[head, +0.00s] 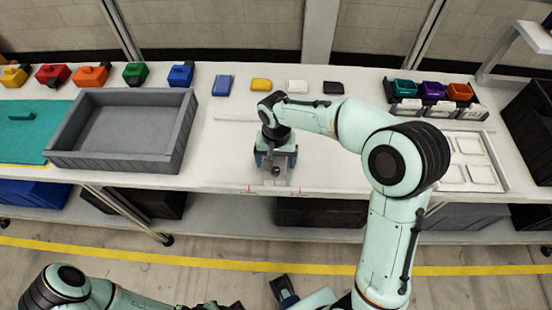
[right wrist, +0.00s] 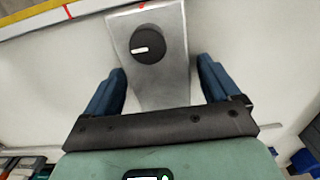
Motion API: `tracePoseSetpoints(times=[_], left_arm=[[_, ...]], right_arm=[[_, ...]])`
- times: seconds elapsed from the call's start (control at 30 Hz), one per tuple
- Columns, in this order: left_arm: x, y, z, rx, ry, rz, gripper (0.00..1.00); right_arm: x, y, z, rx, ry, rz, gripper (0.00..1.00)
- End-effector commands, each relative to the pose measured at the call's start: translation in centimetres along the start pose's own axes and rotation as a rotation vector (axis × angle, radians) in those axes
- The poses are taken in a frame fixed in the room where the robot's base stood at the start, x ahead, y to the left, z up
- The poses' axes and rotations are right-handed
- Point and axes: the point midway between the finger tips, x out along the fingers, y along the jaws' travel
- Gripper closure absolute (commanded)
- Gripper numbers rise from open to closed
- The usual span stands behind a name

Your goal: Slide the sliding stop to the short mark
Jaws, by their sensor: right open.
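The sliding stop is a grey block with a round black knob; it shows in the right wrist view (right wrist: 172,80) and, partly covered by my arm, in the head view (head: 268,180). Its near end lies close to a red mark (right wrist: 141,6) by the table's front edge. Another red mark (right wrist: 68,11) is off to one side. In the head view, red marks show at the left (head: 249,188) and right (head: 300,191); no labels are readable. My right gripper (right wrist: 160,72) is open, with one blue finger on each side of the block. My left gripper (head: 285,291) is low, at the bottom edge, partly hidden.
A grey bin (head: 120,168) stands left of the stop. Several coloured blocks line the back of the table (head: 225,180). A rack of coloured blocks (head: 432,106) and a white tray (head: 500,182) are at the right. The table around the stop looks clear.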

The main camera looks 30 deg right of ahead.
Motion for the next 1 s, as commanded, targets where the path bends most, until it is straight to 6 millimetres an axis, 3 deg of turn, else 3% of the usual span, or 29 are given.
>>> tracePoseSetpoints(times=[0.23,0.4,0.47,0.57,0.8,1.0], left_arm=[[0.0,0.0,0.0,0.000,0.000,0.000,0.57],[0.0,0.0,0.0,0.000,0.000,0.000,0.57],[0.0,0.0,0.0,0.000,0.000,0.000,0.57],[0.1,0.0,0.0,0.000,0.000,0.000,0.57],[0.8,-0.3,0.1,-0.001,-0.003,-0.001,0.57],[1.0,-0.4,0.1,-0.001,-0.004,-0.001,0.57]], right_arm=[[0.1,0.0,0.0,0.000,0.000,0.001,0.14],[0.0,0.0,0.0,0.000,0.000,0.001,0.69],[0.0,0.0,0.0,0.000,0.000,0.001,0.86],[0.0,0.4,0.0,0.001,0.000,0.001,0.86],[0.1,5.2,-0.1,0.006,0.000,0.004,0.86],[0.0,7.1,0.0,0.001,0.000,0.002,0.86]])
